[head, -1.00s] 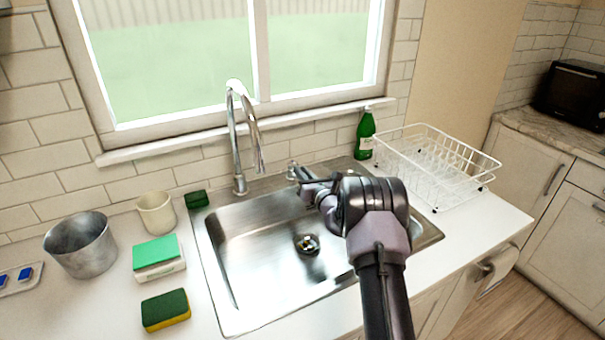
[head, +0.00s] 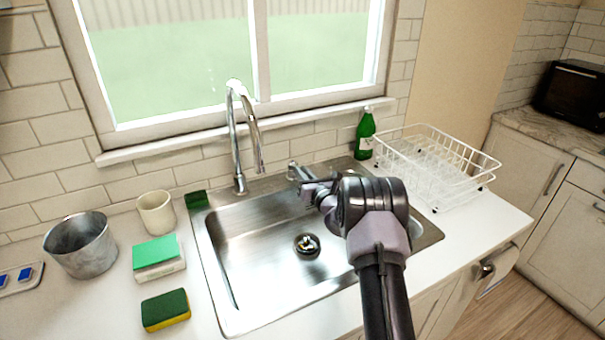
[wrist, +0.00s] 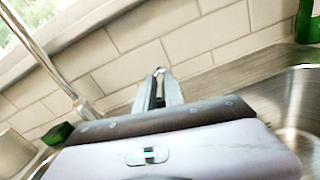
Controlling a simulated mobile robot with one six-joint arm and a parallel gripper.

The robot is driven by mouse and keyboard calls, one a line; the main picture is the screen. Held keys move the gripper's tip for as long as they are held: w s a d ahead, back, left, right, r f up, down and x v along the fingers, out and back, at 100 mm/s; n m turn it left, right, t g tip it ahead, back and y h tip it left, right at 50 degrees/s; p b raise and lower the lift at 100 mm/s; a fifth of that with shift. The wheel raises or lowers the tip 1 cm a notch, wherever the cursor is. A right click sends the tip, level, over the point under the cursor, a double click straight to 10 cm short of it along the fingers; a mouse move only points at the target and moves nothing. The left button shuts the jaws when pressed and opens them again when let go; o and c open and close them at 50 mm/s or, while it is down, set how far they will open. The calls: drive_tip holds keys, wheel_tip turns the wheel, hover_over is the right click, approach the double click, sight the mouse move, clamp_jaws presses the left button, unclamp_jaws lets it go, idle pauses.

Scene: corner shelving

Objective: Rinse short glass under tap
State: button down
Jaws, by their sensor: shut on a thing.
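The tap (head: 236,140) is a tall chrome gooseneck behind the sink (head: 262,292); I see no water stream from its spout. A small metal lever (head: 292,170) stands at the sink's back edge, right of the tap. My gripper (head: 298,177) reaches over the sink and is shut on this lever. In the wrist view the gripper (wrist: 159,82) has its fingers close together, with the lever's tip (wrist: 159,71) showing at their end. I cannot make out a clear short glass; a cream cup (head: 156,213) stands on the counter left of the sink.
Left of the sink are a metal pot (head: 80,245), a green-topped sponge box (head: 158,258) and a green-yellow sponge (head: 166,310). A green bottle (head: 365,135) and a white wire rack (head: 440,192) stand to the right. The basin is empty around its drain (head: 307,245).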

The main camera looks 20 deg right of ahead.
drive_tip(key=n+y, duration=0.1)
drive_tip(key=d+n+y, duration=0.1)
drive_tip(key=y, duration=0.1)
drive_tip(key=shift+w+d+b, duration=0.1)
drive_tip(key=shift+d+b, duration=0.15)
drive_tip(key=shift+b, duration=0.15)
drive_tip(key=c, duration=1.4)
unclamp_jaws()
drive_tip(key=shift+c, duration=0.2)
drive_tip(key=s+d+p, duration=0.1)
drive_tip(key=s+p, duration=0.1)
drive_tip(key=s, duration=0.6)
drive_tip(key=s+d+p, duration=0.2)
drive_tip(key=s, duration=0.7)
drive_tip(key=shift+d, duration=0.3)
